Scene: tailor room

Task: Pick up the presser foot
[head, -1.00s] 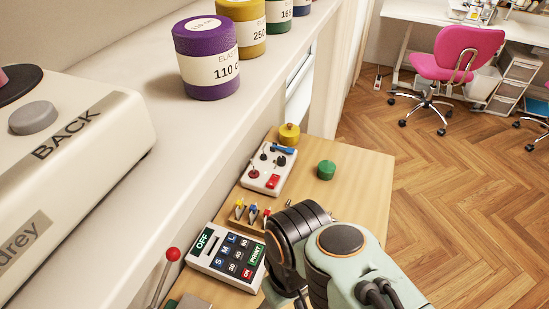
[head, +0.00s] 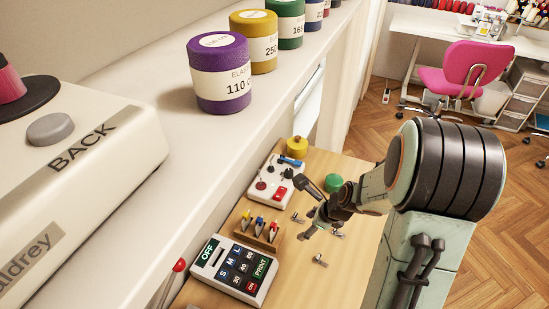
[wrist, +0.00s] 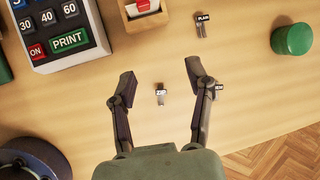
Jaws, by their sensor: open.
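Several small metal presser feet with dark labels lie on the wooden table. In the wrist view, one labelled ZIP (wrist: 160,93) lies between my open fingers, apart from both. One labelled PLAIN (wrist: 202,24) lies farther up, beyond the right fingertip. A third (wrist: 219,87) lies just outside the right finger, its label too small to read. The head view shows small feet near my gripper (head: 303,207), one (head: 298,217) close to the wooden block and another (head: 320,260) nearer the front. My gripper (wrist: 159,69) is open and empty, above the table.
A keypad box (head: 232,270) with a PRINT button stands at the left of the feet. A wooden block (head: 243,231) with coloured pieces, a white control box (head: 266,190) and a green cylinder (head: 333,183) stand nearby. Bare table (wrist: 80,110) surrounds the feet.

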